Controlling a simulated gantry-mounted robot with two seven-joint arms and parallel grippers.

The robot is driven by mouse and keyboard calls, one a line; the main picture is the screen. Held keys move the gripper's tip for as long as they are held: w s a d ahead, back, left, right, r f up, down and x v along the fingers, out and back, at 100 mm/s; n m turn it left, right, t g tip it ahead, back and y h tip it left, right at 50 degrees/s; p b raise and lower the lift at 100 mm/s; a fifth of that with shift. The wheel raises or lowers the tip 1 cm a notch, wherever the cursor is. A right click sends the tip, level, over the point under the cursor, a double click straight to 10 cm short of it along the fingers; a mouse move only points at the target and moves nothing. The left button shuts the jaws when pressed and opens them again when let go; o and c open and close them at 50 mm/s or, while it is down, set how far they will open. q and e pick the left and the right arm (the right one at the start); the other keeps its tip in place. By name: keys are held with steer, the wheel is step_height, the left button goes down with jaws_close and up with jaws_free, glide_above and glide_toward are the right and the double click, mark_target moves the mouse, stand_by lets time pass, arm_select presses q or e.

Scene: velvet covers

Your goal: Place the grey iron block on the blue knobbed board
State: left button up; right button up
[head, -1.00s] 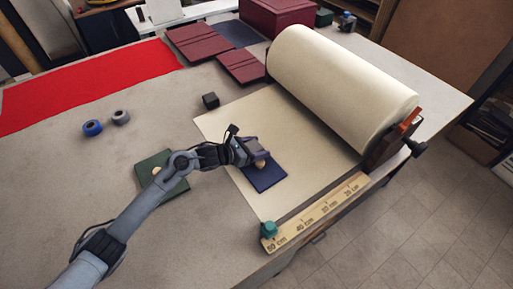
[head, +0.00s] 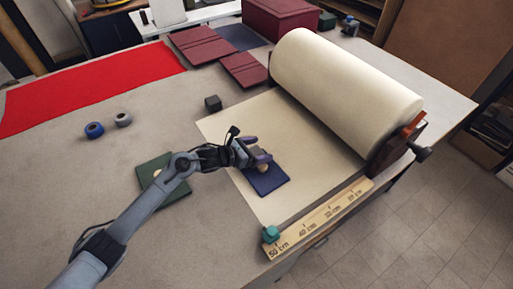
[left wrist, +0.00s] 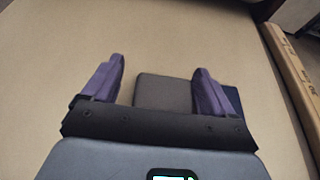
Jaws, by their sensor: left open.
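The knob is hidden there. My right gripper is not in view.
A green board with a knob (head: 161,174) lies under my left forearm. A large paper roll (head: 345,92) and a wooden ruler (head: 320,217) flank the paper. Blue (head: 94,130) and grey (head: 123,119) tape rolls lie left. Red cloth (head: 85,85) and maroon covers (head: 207,45) lie farther back.

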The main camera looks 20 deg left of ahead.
arm_select(q)
steer(key=shift+s+d+f, duration=0.25)
steer(key=shift+s+f, duration=0.1)
steer(key=shift+f, duration=0.25)
steer(key=shift+d+r+p, duration=0.1)
steer(key=shift+r+p, duration=0.4)
steer(key=shift+p, duration=0.15)
steer(key=shift+d+r+p, duration=0.1)
steer(key=shift+r+p, duration=0.25)
steer(key=shift+p, duration=0.15)
steer(key=v, duration=1.2)
steer(key=shift+r, duration=0.1)
